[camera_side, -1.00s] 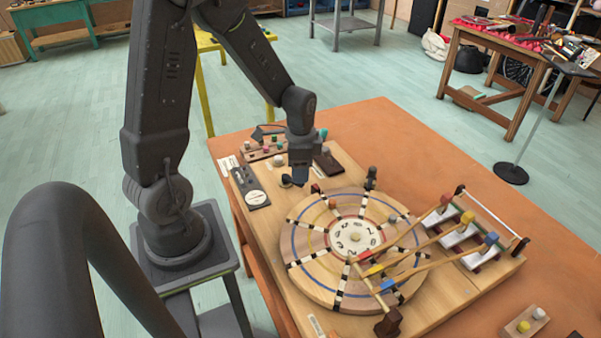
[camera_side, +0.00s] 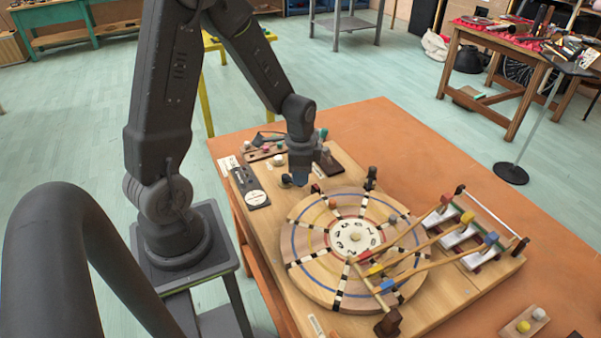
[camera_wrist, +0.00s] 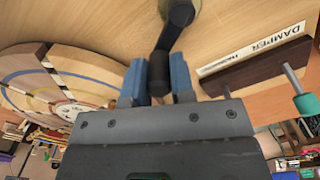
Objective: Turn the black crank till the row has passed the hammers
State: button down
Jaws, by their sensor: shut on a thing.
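My gripper (camera_side: 299,180) is low at the back left of the wooden board in the side view. In the wrist view its two blue fingers (camera_wrist: 158,82) are shut on the black crank's (camera_wrist: 165,38) handle, one finger on each side. The crank's arm runs up to a round brass-coloured hub. The round wooden disc (camera_side: 318,268) has coloured rings, radial rows of dark and pale pieces and a white numbered centre (camera_side: 355,236). Several of its rows show. The hammers (camera_side: 430,242), with red, yellow and blue parts, reach from the disc's edge to metal bars at the right.
A dark wood block (camera_wrist: 255,70) lies beside a DAMPER label (camera_wrist: 252,50), close to the right of my fingers. A dark plate with a white dial (camera_side: 256,197) lies at the board's left edge. A small block with pegs (camera_side: 524,322) stands front right. The orange tabletop (camera_side: 390,130) is clear behind.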

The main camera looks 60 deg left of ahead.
jog(key=shift+w, duration=0.1)
jog(key=n, duration=0.2)
jog(key=w+a+n, duration=0.1)
jog(key=n, duration=0.2)
jog(key=a+n, duration=0.1)
jog(key=n, duration=0.1)
jog(key=w+n, duration=0.1)
jog(key=shift+a+n, duration=0.3)
jog(key=shift+a, duration=0.05)
jog(key=a+n, duration=0.1)
jog(key=n, duration=0.3)
jog(key=shift+a, duration=0.4)
jog(key=shift+s+a+n, duration=0.1)
jog(key=shift+a+n, duration=0.15)
jog(key=shift+n, duration=0.6)
jog(key=shift+s+a+n, duration=0.1)
jog(key=shift+a+n, duration=0.2)
jog(key=shift+n, duration=0.5)
jog(key=shift+s+a+n, duration=0.1)
jog(key=shift+a+n, duration=0.15)
jog(key=shift+n, duration=0.6)
jog(key=c, duration=1)
grip_release()
jog(key=shift+o, duration=0.2)
